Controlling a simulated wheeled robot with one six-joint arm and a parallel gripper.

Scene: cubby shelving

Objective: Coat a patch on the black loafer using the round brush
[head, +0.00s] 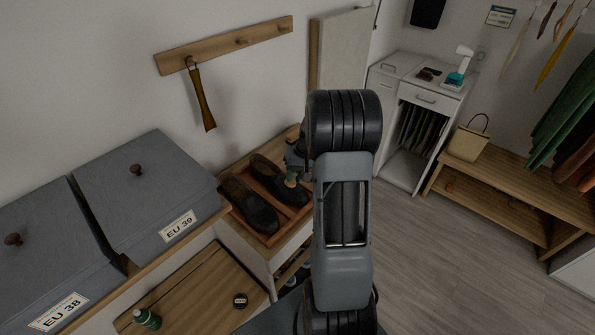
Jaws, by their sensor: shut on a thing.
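A pair of dark loafers lies in a shallow wooden tray (284,219) on a small cabinet near the wall. The right shoe (271,173) looks black. The left shoe (246,203) looks dark, perhaps brownish. My gripper (292,168) is at the tray's right side, partly hidden behind my arm. It is shut on a small brush (291,180) with a greenish upper part and a pale lower end. The brush points down at the right shoe's near right side. I cannot tell if its tip touches the shoe. Any coated patch is too small to see.
Grey lidded boxes marked EU 39 (140,195) and EU 38 (50,270) stand left of the tray. A shoehorn (202,100) hangs above. Open floor lies right.

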